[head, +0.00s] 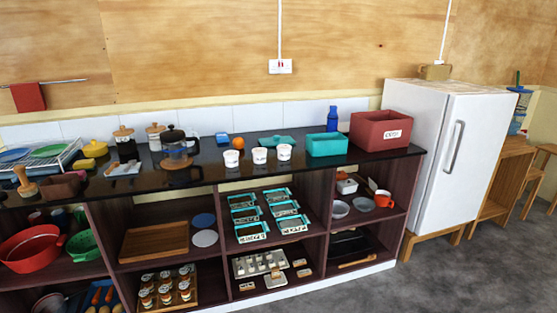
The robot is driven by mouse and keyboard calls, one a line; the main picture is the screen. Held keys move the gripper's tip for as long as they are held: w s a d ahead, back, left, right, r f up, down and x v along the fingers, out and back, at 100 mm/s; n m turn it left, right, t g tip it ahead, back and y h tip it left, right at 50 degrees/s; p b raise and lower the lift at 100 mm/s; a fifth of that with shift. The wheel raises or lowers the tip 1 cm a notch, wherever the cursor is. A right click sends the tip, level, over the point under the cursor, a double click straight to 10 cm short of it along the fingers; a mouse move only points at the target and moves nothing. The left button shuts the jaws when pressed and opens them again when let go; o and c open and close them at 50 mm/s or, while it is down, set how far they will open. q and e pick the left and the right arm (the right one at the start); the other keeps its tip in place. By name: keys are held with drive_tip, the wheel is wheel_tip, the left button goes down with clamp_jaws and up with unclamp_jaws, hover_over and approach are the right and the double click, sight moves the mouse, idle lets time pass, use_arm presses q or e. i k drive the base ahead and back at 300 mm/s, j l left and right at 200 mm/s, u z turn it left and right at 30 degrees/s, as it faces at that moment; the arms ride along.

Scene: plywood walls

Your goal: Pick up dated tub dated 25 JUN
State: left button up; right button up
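Three white tubs stand side by side near the front edge of the black counter: a left tub (231,158), a middle tub (260,155) and a right tub (284,152). Each has dark print on its front, too small to read, so I cannot tell which one is dated 25 JUN. The tubs stand upright and apart from each other. Neither of my grippers is in view.
A teal bin (327,145) and a red labelled box (381,131) stand to the right of the tubs. A dark kettle-like pot (176,145) stands to the left. An orange (238,142) lies behind. Open shelves with teal trays lie below; a white fridge (465,150) stands right.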

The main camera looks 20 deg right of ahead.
sight(259, 154)
drive_tip(key=l, duration=0.65)
drive_tip(key=k+l+z, duration=0.15)
drive_tip(key=l, duration=0.55)
